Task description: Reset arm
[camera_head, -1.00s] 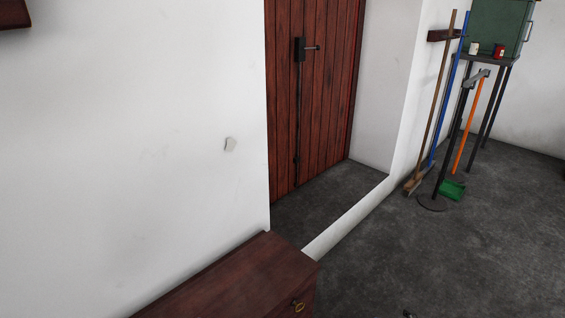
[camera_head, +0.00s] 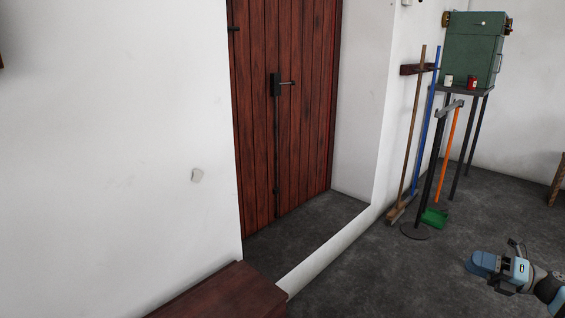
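My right arm shows at the lower right of the head view, with blue, white and dark parts, above the grey floor. My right gripper (camera_head: 515,247) seems to be the small dark part at the top of it. It is too small and too foreshortened to tell whether its fingers are apart. I see nothing held in it. My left gripper is not in view.
A dark red cabinet (camera_head: 225,295) stands at the bottom, beside the white wall. A wooden door (camera_head: 300,110) is recessed behind a low sill. A broom (camera_head: 412,140), a green dustpan (camera_head: 434,218) and a green box (camera_head: 470,50) on a stand are at right. The middle floor is open.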

